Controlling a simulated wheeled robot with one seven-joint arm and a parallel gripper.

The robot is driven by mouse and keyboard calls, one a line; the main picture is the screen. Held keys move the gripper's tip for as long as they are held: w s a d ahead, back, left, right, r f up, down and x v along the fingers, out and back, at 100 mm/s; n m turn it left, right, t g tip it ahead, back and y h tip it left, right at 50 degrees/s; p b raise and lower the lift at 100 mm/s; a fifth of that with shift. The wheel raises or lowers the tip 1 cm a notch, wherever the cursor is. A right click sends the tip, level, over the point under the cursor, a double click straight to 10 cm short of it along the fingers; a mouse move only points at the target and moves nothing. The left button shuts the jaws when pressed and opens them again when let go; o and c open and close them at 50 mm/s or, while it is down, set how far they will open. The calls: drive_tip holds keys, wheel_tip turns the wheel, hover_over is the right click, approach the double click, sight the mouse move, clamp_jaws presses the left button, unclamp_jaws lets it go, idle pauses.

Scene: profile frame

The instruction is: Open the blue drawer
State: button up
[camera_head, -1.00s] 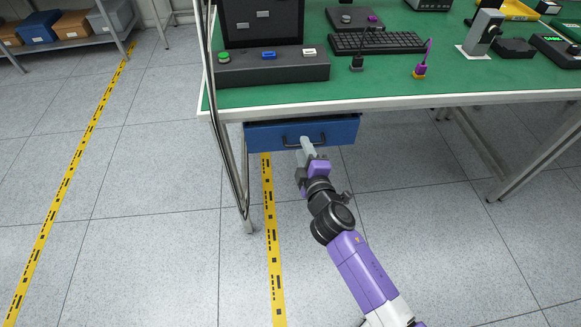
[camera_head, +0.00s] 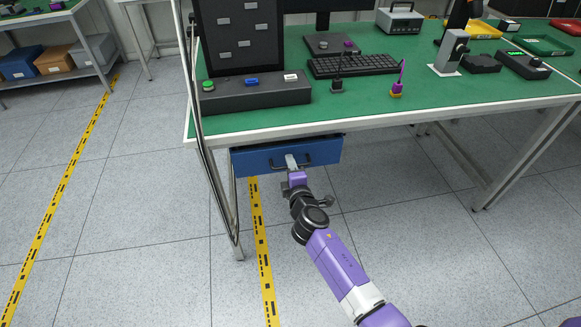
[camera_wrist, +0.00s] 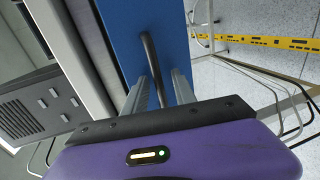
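The blue drawer (camera_head: 255,163) hangs under the left part of the green-topped table and its front looks shut or nearly so. Its dark bar handle (camera_head: 308,158) is at the middle of the front. My gripper (camera_head: 291,161) reaches the handle from the front. In the wrist view the drawer front (camera_wrist: 134,30) fills the upper middle. The handle (camera_wrist: 151,62) runs between the two grey fingers of my gripper (camera_wrist: 160,88). The fingers stand apart on either side of it, with gaps showing, so the gripper looks open around the handle.
The green table (camera_head: 390,107) carries a control box with buttons (camera_head: 255,96), a keyboard (camera_head: 352,66) and several devices. A metal table leg (camera_head: 222,190) stands left of the drawer. The floor in front is clear, with yellow tape (camera_head: 262,250) along it.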

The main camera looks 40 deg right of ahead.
clamp_jaws()
idle(1.4)
